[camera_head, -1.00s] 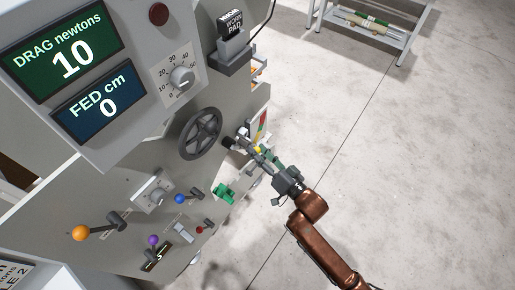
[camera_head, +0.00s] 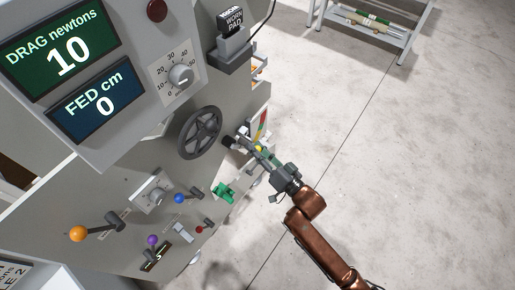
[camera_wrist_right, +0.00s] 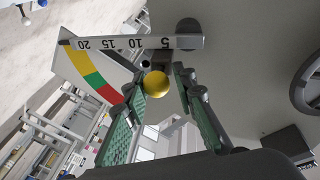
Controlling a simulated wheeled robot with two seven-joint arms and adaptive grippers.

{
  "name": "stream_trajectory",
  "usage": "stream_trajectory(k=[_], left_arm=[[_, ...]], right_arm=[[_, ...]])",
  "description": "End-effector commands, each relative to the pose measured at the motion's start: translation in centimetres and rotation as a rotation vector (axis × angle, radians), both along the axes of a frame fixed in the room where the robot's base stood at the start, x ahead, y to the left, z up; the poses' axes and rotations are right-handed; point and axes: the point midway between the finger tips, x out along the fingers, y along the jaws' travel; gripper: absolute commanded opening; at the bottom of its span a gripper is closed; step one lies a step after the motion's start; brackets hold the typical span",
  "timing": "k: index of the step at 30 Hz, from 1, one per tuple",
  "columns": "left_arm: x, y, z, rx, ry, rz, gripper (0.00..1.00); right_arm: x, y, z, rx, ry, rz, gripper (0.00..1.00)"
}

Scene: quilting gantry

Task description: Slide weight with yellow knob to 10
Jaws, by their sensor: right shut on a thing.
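The yellow knob (camera_wrist_right: 156,84) of the sliding weight sits between the fingertips of my right gripper (camera_wrist_right: 158,85) in the right wrist view. The gripper is shut on it. The knob hangs below a grey scale bar (camera_wrist_right: 110,44) marked 5, 10, 15 and 20, upside down in this view. The weight appears between the 5 and 10 marks; its exact reading is partly hidden. In the head view my right gripper (camera_head: 257,152) reaches the panel's right edge, and a bit of the yellow knob (camera_head: 258,148) shows there. My left gripper is not in view.
A red, green and yellow gauge plate (camera_wrist_right: 93,78) stands beside the bar. The black handwheel (camera_head: 201,132) is close left of my right gripper, a green part (camera_head: 224,192) lies below it. A display (camera_head: 72,53) reads DRAG newtons 10. Open floor lies to the right.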

Motion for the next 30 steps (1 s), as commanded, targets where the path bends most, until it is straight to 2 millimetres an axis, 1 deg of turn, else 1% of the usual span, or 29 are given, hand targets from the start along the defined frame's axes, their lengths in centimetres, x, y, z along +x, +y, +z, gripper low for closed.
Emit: stream_trajectory(k=[11, 14, 19, 27, 28, 30], left_arm=[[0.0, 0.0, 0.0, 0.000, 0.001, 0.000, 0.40], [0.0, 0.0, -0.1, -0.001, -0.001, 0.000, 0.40], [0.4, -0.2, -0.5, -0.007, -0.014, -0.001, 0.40], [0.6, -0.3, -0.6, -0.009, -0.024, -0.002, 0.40], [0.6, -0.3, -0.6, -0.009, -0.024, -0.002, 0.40], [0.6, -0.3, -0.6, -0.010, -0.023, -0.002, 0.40]], right_arm=[[0.1, -0.2, -0.3, -0.004, 0.002, -0.002, 0.00], [0.6, -0.5, -1.1, -0.007, 0.003, -0.002, 0.00], [2.0, -1.5, -3.1, -0.006, 0.004, -0.003, 0.00], [2.1, -1.6, -3.2, -0.005, 0.002, -0.003, 0.00], [2.1, -1.6, -3.2, -0.005, 0.002, -0.003, 0.25], [2.1, -1.6, -3.2, -0.005, 0.002, -0.003, 0.30]])
